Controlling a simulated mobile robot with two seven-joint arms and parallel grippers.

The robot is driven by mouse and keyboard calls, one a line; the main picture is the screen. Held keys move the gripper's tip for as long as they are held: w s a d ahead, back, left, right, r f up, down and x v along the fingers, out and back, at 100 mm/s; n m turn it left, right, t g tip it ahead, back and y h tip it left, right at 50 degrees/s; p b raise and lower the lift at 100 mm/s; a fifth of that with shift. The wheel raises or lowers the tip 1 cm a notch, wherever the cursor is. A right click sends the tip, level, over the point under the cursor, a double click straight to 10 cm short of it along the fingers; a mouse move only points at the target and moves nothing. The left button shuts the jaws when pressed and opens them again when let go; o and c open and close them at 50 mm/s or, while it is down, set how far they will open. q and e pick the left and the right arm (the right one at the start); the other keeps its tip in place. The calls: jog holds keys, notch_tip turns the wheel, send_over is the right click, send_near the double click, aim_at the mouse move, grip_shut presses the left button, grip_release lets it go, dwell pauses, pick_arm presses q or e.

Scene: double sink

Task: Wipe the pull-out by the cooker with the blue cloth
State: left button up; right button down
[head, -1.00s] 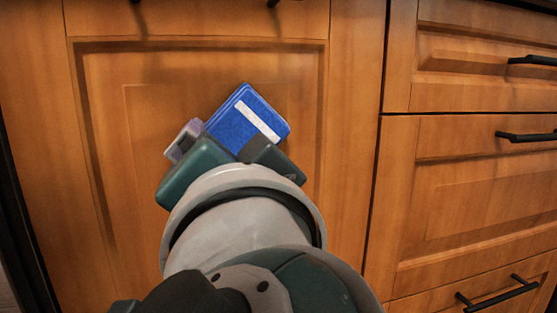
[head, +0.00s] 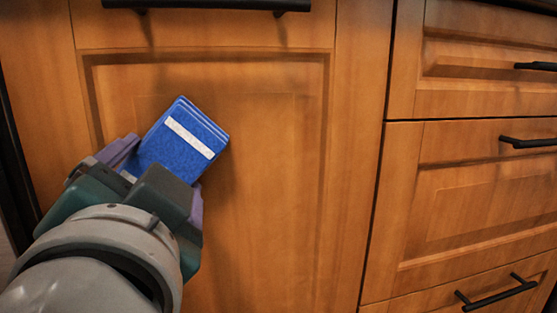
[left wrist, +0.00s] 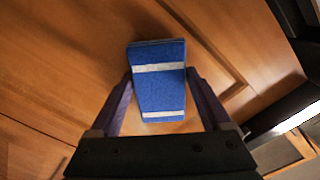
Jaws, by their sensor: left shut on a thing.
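The blue cloth (head: 182,141) is a folded block with a white stripe. My left gripper (head: 163,170) is shut on it, and the cloth sticks out past the fingertips. The left wrist view also shows the cloth (left wrist: 158,85) between the two purple fingers. The pull-out (head: 265,190) is the wooden panelled front behind it, with a black bar handle (head: 207,5) at its top. The cloth is in front of the left part of this panel; I cannot tell whether it touches. My right gripper is out of view.
Wooden drawers with black handles (head: 527,142) stand to the right of the panel. A dark vertical edge (head: 18,180) runs along the far left. The right half of the panel is clear.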

pick_arm(q)
jog(key=shift+s, duration=0.1)
jog(key=shift+b+v, duration=0.35)
jog(key=shift+v, duration=2.5)
jog(key=shift+r, duration=0.1)
